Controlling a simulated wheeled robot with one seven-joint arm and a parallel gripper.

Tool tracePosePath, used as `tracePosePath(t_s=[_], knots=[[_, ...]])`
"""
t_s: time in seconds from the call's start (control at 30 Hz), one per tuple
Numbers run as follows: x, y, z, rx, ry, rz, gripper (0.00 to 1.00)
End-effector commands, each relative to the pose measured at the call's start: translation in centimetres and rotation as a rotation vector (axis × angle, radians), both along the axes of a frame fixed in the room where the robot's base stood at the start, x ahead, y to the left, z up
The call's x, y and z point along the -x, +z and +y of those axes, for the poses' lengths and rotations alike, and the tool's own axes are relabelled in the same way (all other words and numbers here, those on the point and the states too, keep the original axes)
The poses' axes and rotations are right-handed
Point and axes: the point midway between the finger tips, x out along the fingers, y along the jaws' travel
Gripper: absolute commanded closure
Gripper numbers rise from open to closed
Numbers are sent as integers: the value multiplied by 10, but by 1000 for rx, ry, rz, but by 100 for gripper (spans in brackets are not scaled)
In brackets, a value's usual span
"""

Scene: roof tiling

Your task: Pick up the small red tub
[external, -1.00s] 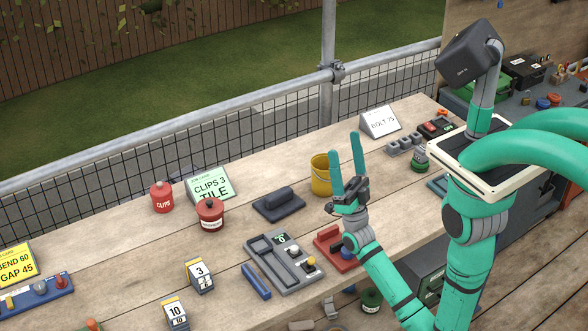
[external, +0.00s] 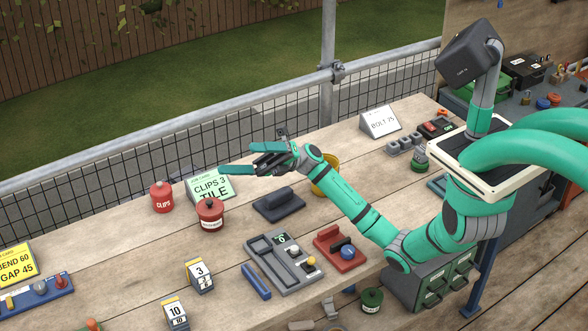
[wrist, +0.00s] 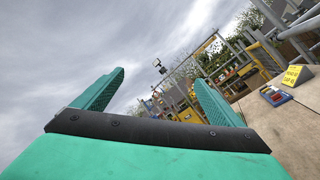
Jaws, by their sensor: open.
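Two small red containers stand on the wooden bench in the external view. One is a red tub (external: 162,198) with a narrower top and white lettering reading CLIPS. The other is a wider red tub (external: 210,216) with a lid, a dark knob and a white label. I cannot tell which one the task names. My gripper (external: 236,159) is open and empty, held above the bench behind and right of both tubs, its fingers pointing left. In the wrist view my gripper (wrist: 158,77) shows both teal fingers spread, with sky and scaffolding beyond; neither tub shows there.
A green CLIPS 3 TILE card (external: 211,187) stands beside the tubs, below my fingers. A dark block (external: 279,204), a grey tray (external: 285,262) and a red tray (external: 339,248) lie nearer. A yellow bucket (external: 326,184) is partly hidden by my arm. A mesh railing runs behind.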

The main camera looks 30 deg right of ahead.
Motion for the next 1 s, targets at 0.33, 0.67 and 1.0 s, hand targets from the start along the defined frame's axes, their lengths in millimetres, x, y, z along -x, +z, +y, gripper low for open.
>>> tracePosePath(t_s=[0.33, 0.67, 1.0], knots=[[-113, -176, 12, 563, -350, -613, 9], [-159, -256, -19, 832, -371, -923, 9], [-167, -274, 21, 835, -368, -928, 9]])
